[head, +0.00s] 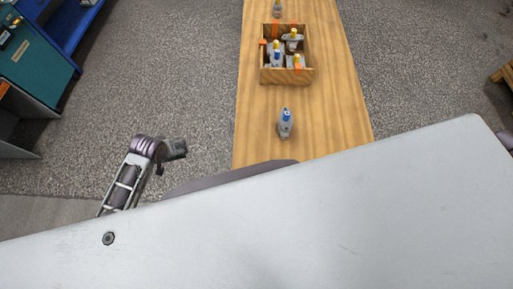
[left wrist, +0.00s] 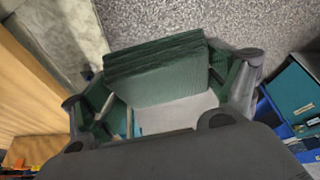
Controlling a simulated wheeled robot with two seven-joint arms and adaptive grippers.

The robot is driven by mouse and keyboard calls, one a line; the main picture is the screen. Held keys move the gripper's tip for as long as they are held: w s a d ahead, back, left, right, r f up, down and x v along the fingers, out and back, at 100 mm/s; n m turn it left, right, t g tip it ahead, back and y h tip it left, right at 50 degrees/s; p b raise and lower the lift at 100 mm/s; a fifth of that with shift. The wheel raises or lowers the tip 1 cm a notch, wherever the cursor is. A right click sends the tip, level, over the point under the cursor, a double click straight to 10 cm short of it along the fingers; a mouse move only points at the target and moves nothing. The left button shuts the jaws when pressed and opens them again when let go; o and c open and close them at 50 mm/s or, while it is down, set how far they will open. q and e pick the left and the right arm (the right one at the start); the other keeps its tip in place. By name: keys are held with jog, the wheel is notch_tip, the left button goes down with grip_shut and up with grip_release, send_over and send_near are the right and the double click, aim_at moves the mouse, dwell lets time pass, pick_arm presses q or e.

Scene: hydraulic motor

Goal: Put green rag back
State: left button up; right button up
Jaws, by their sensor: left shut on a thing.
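The green rag (left wrist: 155,75) shows in the left wrist view as a folded, layered dark green cloth. It sits between the two fingers of my left gripper (left wrist: 163,88), which is shut on it. In the head view my left arm reaches up at the left, and its end (head: 177,148) is over the grey floor, left of the wooden table. The rag cannot be made out in the head view. My right gripper is not in view.
A teal and blue cabinet (head: 32,62) stands at the far left. Open floor lies between.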

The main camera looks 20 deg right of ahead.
pick_arm(q)
jog(key=shift+w+d, duration=0.15)
jog(key=shift+d, duration=0.15)
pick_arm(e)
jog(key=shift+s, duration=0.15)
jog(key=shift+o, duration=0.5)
pick_arm(q)
jog(key=shift+d, duration=0.1)
jog(key=shift+d, duration=0.25)
jog(key=s+d+r+m+g+h, duration=0.1)
jog(key=s+d+m+g+h, duration=0.1)
jog(key=d+m, duration=0.8)
jog(key=s+d+r+m+g+h+b, duration=0.1)
jog(key=s+d+m, duration=0.4)
jog(key=d+m, duration=0.6)
jog(key=shift+d+r+g+h, duration=0.65)
jog(key=shift+d+g, duration=0.75)
jog(key=shift+d, duration=4.3)
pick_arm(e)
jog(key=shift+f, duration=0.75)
pick_arm(q)
jog(key=shift+w+f+b, duration=0.1)
jog(key=shift+f+b, duration=0.05)
jog(key=shift+b, duration=0.2)
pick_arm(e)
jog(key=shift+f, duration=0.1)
